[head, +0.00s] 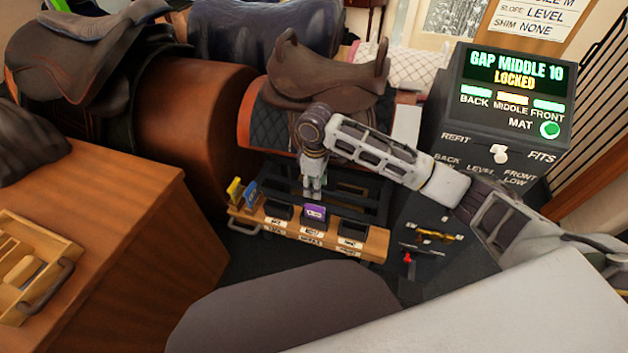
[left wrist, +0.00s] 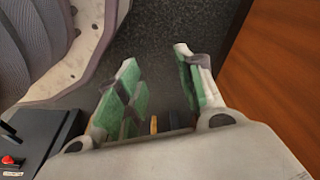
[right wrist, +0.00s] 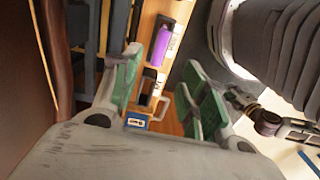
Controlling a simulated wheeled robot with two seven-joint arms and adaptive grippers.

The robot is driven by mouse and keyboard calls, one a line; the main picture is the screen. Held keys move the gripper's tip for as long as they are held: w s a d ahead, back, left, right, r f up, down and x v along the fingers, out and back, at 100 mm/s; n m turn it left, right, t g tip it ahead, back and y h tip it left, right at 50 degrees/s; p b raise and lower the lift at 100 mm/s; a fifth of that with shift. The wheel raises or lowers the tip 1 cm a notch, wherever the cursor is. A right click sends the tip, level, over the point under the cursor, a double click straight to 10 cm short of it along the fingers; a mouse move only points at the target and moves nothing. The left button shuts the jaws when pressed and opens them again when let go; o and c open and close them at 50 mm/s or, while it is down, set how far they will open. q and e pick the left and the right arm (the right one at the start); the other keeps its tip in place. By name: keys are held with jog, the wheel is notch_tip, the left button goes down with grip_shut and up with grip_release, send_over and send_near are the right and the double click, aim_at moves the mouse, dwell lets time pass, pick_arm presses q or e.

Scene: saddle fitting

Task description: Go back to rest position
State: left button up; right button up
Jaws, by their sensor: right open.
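My right gripper (head: 313,190) hangs pointing down over the back of the wooden shim rack (head: 375,242), in front of the brown saddle (head: 318,78). In the right wrist view its green-padded fingers (right wrist: 160,80) are apart, with nothing between them that they hold. A purple piece (head: 314,212) sits in the rack's middle slot and also shows in the right wrist view (right wrist: 162,45). My left gripper shows only in the left wrist view (left wrist: 158,70). Its fingers are apart and empty above dark floor.
A control box (head: 515,100) at the right reads "GAP MIDDLE 10 LOCKED". A wooden cabinet (head: 130,235) with a tray (head: 35,265) stands at the left. Another saddle (head: 85,60) is at the back left. Yellow and blue pieces stand at the rack's left end.

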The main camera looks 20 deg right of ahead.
pick_arm(q)
jog(key=shift+w+r, duration=0.1)
pick_arm(e)
jog(key=shift+a+f, duration=0.1)
